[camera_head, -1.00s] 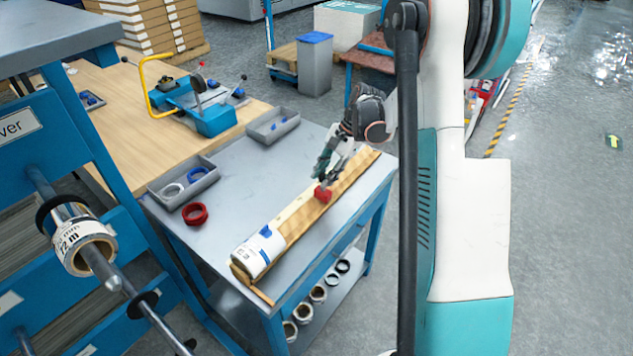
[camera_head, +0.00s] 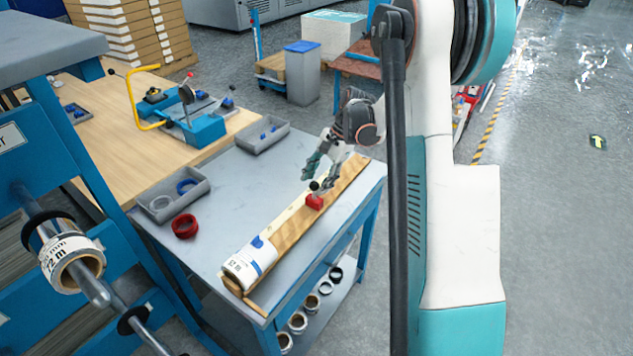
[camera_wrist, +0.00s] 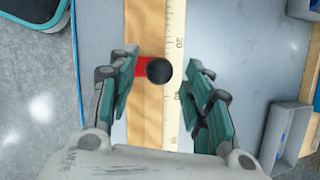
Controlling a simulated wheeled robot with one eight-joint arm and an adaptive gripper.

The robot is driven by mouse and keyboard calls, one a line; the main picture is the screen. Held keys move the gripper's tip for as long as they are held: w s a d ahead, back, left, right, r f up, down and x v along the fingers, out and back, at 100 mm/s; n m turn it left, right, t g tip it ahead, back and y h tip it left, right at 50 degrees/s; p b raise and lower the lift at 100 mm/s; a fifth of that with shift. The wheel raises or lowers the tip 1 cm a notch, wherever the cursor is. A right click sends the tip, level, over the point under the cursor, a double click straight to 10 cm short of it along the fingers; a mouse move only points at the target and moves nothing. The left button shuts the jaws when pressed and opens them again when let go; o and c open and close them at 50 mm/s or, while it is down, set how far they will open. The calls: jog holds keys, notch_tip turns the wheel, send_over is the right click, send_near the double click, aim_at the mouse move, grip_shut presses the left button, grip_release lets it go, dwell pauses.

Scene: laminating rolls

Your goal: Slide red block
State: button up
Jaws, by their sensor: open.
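The red block (camera_head: 314,201) with a black round knob (camera_head: 315,186) sits on the wooden board (camera_head: 341,187) on the grey table. In the wrist view the red block (camera_wrist: 142,66) and its black knob (camera_wrist: 159,71) lie between my fingers, beside a pale ruler (camera_wrist: 176,45). My gripper (camera_head: 322,175) is open above the block. In the wrist view my gripper (camera_wrist: 158,82) has its left finger close to the block's left edge; I cannot tell whether it touches. The right finger is clear of the knob. A white labelled roll (camera_head: 250,263) lies at the board's near end.
Grey trays (camera_head: 157,217) and (camera_head: 262,149) stand on the table's left and back. A red ring (camera_head: 185,226) lies on the table. A blue rack (camera_head: 60,160) with rolls on rods stands at the left. The table's middle is clear.

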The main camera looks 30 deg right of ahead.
jog(key=v, duration=1.1)
